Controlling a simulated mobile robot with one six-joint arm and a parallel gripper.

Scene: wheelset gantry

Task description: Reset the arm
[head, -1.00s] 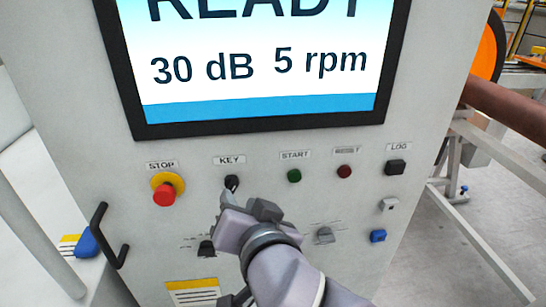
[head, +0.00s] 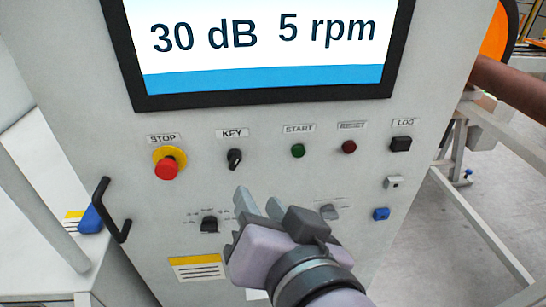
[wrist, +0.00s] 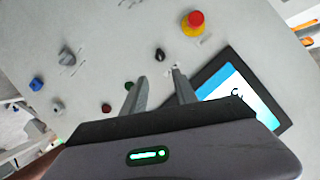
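My gripper (head: 258,203) is in front of the grey control panel (head: 75,75), below the key switch (head: 234,160). Its two fingers are apart with nothing between them, and they also show in the wrist view (wrist: 160,92). The key switch is a black knob under the KEY label; in the wrist view it shows just beyond the fingers (wrist: 159,54). The gripper stands clear of the key switch in the head view. My gripper and wrist hide part of the lower panel.
The panel carries a red stop button (head: 167,168), a green start button (head: 298,151), a dark red button (head: 349,147) and lower knobs (head: 209,224). A screen (head: 262,80) reads 30 dB, 5 rpm. A black handle (head: 103,208) juts out at left.

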